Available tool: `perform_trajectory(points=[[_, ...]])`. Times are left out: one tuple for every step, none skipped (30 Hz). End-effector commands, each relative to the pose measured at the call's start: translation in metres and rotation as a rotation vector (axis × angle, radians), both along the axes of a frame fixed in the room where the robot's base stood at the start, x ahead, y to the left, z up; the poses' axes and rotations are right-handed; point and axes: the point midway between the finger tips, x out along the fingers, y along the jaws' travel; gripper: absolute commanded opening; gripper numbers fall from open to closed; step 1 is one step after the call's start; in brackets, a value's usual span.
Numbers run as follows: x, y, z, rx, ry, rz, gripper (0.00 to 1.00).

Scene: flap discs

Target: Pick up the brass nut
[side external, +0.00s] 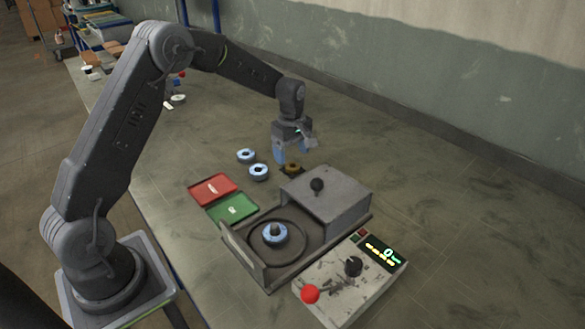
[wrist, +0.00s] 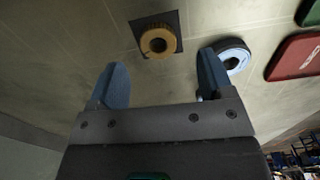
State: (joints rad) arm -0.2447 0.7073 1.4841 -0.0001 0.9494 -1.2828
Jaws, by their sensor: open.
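The brass nut (wrist: 158,42) is a round, gold-brown ring with a dark centre hole. It lies on a dark square patch (wrist: 176,19) on the table, and in the side view the nut (side external: 292,168) sits just behind the grey box. My gripper (wrist: 162,85) is open and empty, its two blue fingers apart. In the wrist view the nut lies beyond the fingertips, roughly in line with the gap between them. In the side view my gripper (side external: 293,155) is above and close to the nut; the exact height is hard to tell.
Blue-and-white discs (side external: 246,156) (side external: 259,172) lie left of the nut; one (wrist: 234,56) shows behind the right finger. Red (side external: 213,189) and green (side external: 233,208) trays lie nearby. A machine with a grey cover (side external: 330,200) holds another disc (side external: 275,234); a control box (side external: 340,290) stands in front.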

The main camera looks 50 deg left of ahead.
Motion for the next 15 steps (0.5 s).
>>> perform_trajectory(points=[[0.0,-0.001,-0.01,-0.001,0.004,0.0,0.74],[0.001,-0.001,-0.015,-0.001,0.005,0.0,0.74],[0.001,-0.001,-0.021,-0.001,0.005,0.0,0.74],[0.002,-0.001,-0.025,-0.001,0.004,0.0,0.74],[0.002,-0.001,-0.029,-0.001,0.004,0.0,0.74],[0.002,-0.001,-0.033,-0.001,0.004,0.0,0.74],[0.002,-0.001,-0.036,-0.001,0.003,0.0,0.74],[0.002,-0.001,-0.039,-0.001,0.002,0.0,0.74],[0.002,-0.001,-0.041,-0.001,0.002,0.0,0.74],[0.002,-0.001,-0.042,-0.001,0.002,0.0,0.74],[0.002,-0.001,-0.042,-0.001,0.002,0.0,0.74],[0.002,-0.001,-0.043,0.0,0.001,0.0,0.74],[0.002,-0.001,-0.042,0.0,0.001,0.0,0.74],[0.002,0.0,-0.042,0.0,0.001,0.0,0.74],[0.002,0.0,-0.042,0.0,0.001,0.0,0.74]])
